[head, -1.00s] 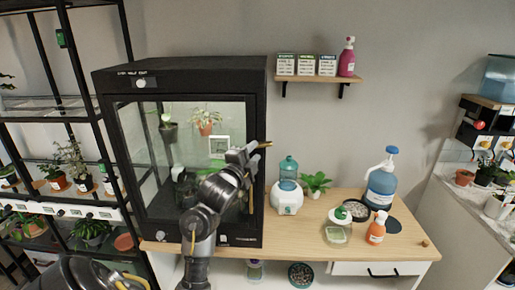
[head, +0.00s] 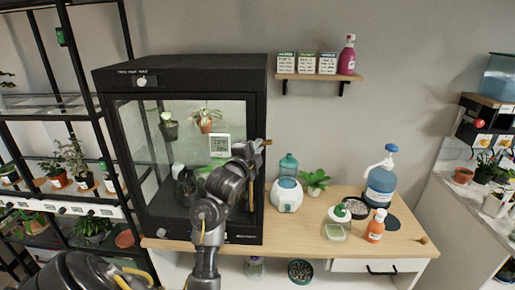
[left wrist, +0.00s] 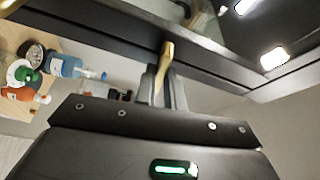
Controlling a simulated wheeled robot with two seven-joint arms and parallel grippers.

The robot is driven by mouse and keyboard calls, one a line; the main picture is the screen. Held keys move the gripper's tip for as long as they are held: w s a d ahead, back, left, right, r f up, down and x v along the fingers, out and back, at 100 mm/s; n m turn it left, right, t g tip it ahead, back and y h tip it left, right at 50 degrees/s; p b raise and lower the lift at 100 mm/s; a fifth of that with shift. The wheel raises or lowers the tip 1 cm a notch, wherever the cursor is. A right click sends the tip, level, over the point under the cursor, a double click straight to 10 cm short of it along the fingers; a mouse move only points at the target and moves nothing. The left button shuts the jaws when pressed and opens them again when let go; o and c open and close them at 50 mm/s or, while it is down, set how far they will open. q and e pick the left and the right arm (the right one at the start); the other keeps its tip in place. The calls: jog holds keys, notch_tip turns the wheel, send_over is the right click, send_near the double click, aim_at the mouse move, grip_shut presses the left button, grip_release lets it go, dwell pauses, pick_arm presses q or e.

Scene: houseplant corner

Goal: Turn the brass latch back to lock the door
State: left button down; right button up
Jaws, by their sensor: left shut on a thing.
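The black glass-fronted plant cabinet (head: 190,74) stands on the wooden counter with its door closed or nearly so; I cannot tell whether it is flush. The brass latch (head: 267,142) sits on the right side of the door frame, its tip pointing right in the head view. My left gripper (head: 255,149) is at the latch, its arm crossing in front of the glass. In the left wrist view, the brass latch (left wrist: 167,54) stands between the fingers of my left gripper (left wrist: 163,82), which are shut on it. The fingers hide part of it. My right gripper is in neither view.
A white dispenser with a teal tank (head: 286,194), a potted plant (head: 315,182), a blue pump bottle (head: 381,185) and an orange bottle (head: 376,227) stand right of the cabinet. A small wall shelf (head: 318,77) hangs above. A plant rack (head: 62,203) stands at left.

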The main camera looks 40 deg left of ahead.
pick_arm(q)
jog(key=shift+r+m+g+p, duration=0.1)
jog(key=shift+m+g+p, duration=0.3)
jog(key=shift+m, duration=0.7)
jog(key=c, duration=1.5)
grip_release()
jog(key=v, duration=1)
jog(key=shift+s, duration=0.4)
